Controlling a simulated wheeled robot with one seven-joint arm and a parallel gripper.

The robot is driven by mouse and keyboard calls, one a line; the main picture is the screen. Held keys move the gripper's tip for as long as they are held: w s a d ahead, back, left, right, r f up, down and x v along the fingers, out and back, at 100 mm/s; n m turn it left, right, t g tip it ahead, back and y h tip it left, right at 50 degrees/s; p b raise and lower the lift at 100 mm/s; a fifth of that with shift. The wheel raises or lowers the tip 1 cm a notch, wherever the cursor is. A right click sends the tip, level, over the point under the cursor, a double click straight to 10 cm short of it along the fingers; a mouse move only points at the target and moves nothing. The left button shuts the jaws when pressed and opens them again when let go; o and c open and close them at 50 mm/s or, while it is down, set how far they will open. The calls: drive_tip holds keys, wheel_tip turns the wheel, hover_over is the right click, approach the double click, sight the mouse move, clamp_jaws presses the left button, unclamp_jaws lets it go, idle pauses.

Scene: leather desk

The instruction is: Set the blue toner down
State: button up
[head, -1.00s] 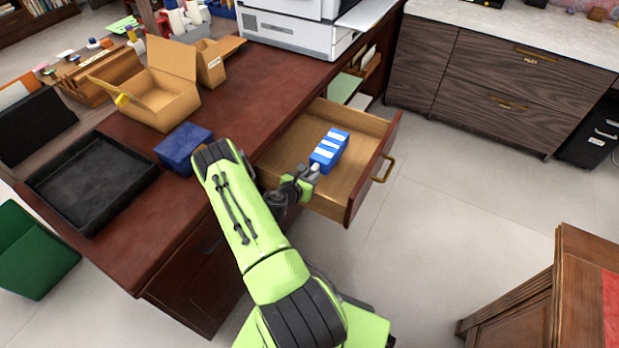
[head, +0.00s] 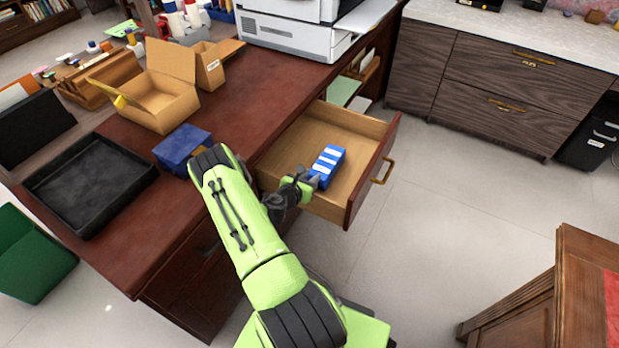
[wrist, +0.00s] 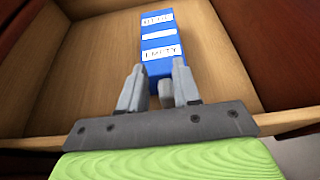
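The blue toner (head: 327,166) is a blue block with white labels, and one reads "EMPTY" in the wrist view (wrist: 158,45). It is inside the open drawer (head: 350,132), and appears to lie on the wooden drawer floor. My gripper (head: 303,181) is at the toner's near end, low in the drawer. In the wrist view my gripper (wrist: 158,75) has its two fingers apart, either side of a small grey piece at the toner's near end. A gap shows beside the left finger. The toner's underside is hidden.
The drawer's front panel (head: 374,170) with its handle is right of the toner. Bare drawer floor lies behind it. On the desk are a dark blue box (head: 182,147), a black tray (head: 88,185), an open cardboard box (head: 160,95) and a printer (head: 295,30).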

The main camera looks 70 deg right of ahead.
drive_tip(key=shift+a+f, duration=0.35)
drive_tip(key=shift+f, duration=0.25)
drive_tip(key=shift+r+p, duration=0.35)
drive_tip(key=shift+p, duration=0.1)
drive_tip(key=w+a+r+m+t+y+p, duration=0.1)
drive_tip(key=w+a+r+m+y, duration=0.3)
drive_tip(key=a+r+m, duration=0.65)
drive_tip(key=w+a+r+m+t+y+p, duration=0.15)
drive_tip(key=w+a+r+m+y, duration=0.3)
drive_tip(key=a+r, duration=1.05)
drive_tip(key=s+a+r+t+y, duration=0.1)
drive_tip(key=s+a+r, duration=0.2)
drive_tip(key=a, duration=0.3)
drive_tip(key=s+a+r+m+t+y, duration=0.1)
drive_tip(key=s+a+r+t+y, duration=0.1)
drive_tip(key=s+a+r, duration=0.2)
drive_tip(key=s+a+r+m+t+y, duration=0.1)
drive_tip(key=s+a+r, duration=0.3)
drive_tip(key=a, duration=0.5)
drive_tip(key=shift+r+y, duration=0.25)
drive_tip(key=shift+y, duration=0.4)
